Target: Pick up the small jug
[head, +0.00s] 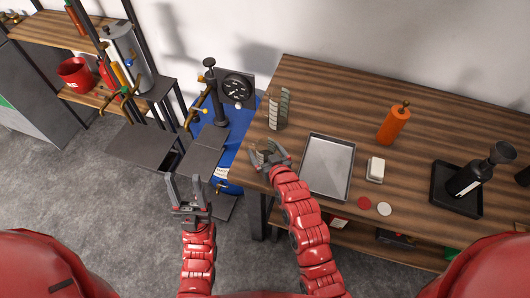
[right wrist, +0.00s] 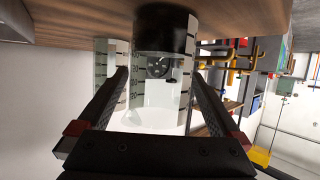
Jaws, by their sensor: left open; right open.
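A small clear jug (head: 267,147) with dark measuring marks stands near the left edge of the wooden table, partly hidden by my right gripper. My right gripper (head: 269,158) is open around it. In the right wrist view the jug (right wrist: 160,92) is between the two open fingers (right wrist: 160,80), with a gap visible on its right side; contact on the left is unclear. A taller-looking clear graduated jug (head: 280,106) stands behind it and also shows in the right wrist view (right wrist: 108,62). My left gripper (head: 187,190) is open and empty, left of the table.
A metal tray (head: 347,182) lies right of my right gripper. Beyond it are a white block (head: 376,167), two small discs, an orange bottle (head: 393,124) and a black bottle (head: 467,180) in a black tray. A blue drum (head: 236,138) and a stand with a gauge are left of the table.

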